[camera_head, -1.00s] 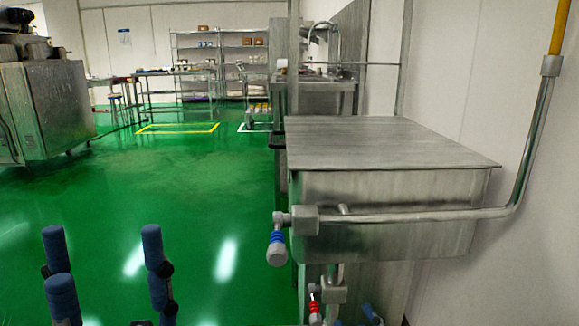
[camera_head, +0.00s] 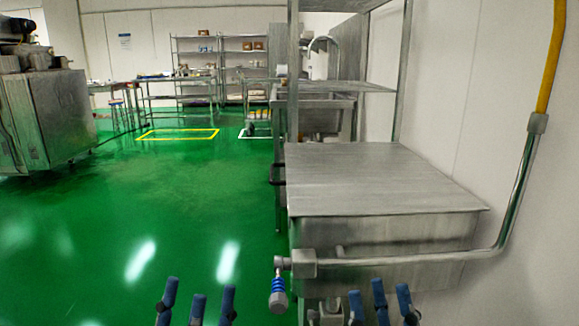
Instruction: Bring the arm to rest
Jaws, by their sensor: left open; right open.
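My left gripper (camera_head: 198,303) is at the bottom of the head view, left of centre, over the green floor. Its blue fingers are spread apart with nothing between them. The arms behind both grippers are out of frame. I cannot tell how far the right fingers are from the unit.
A steel pipe with a blue-ringed valve (camera_head: 278,292) runs along the unit's front and up the right wall. A steel machine (camera_head: 50,115) stands at the left. Tables and shelves (camera_head: 215,70) are at the back. The green floor (camera_head: 170,210) at centre left is clear.

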